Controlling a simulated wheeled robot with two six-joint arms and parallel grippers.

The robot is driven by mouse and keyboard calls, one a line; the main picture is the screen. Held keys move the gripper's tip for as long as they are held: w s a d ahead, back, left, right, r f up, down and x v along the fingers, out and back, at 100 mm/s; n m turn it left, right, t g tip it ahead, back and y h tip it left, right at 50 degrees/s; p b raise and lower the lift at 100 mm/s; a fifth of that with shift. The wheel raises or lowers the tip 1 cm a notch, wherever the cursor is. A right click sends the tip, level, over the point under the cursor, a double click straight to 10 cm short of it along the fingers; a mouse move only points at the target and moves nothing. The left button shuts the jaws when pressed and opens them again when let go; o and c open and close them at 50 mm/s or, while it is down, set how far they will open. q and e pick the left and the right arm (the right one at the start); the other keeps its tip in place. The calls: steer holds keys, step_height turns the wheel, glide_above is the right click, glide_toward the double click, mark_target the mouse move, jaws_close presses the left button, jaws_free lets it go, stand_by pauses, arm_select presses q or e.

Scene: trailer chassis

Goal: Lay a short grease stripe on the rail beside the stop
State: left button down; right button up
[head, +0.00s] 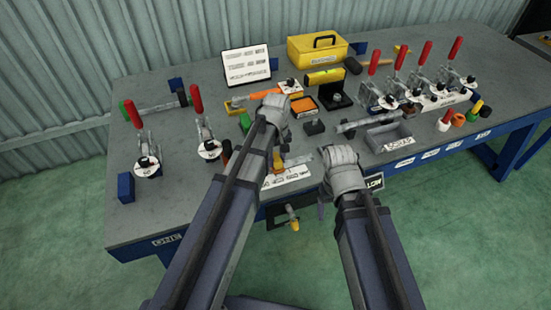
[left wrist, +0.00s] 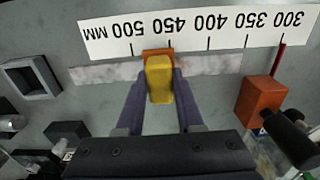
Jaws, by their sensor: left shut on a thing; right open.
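A pale metal rail (left wrist: 212,65) lies along a white millimetre scale (left wrist: 190,30) in the left wrist view; the scale also shows in the head view (head: 288,179). My left gripper (left wrist: 155,95) is shut on a yellow piece (left wrist: 159,80) with an orange-brown end (left wrist: 157,52). That end is over the rail near the 450 mark; contact cannot be told. An orange-brown block (left wrist: 262,98), possibly the stop, is near the red line at 300. No grease stripe can be made out. My right gripper (head: 322,200) is open and apparently empty near the front edge.
Red-handled clamps (head: 147,158) stand at the left, several more at the right. A grey tray (head: 388,138), an orange-filled box (head: 304,105) and a yellow toolbox (head: 317,47) are on the bench (head: 230,215). A square grey frame (left wrist: 32,78) lies near the rail.

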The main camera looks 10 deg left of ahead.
arm_select(q)
steer(key=shift+s+a, duration=0.1)
steer(key=shift+s, duration=0.05)
steer(key=shift+s+a, duration=0.4)
steer(key=shift+a, duration=0.3)
steer(key=shift+s+a, duration=0.4)
steer(key=shift+a, duration=0.3)
steer(key=shift+s+a, duration=0.5)
steer(key=shift+a, duration=0.25)
steer(key=shift+s+a, duration=0.5)
steer(key=shift+a, duration=0.2)
step_height(320, 180, up, 6)
steer(key=p, duration=0.6)
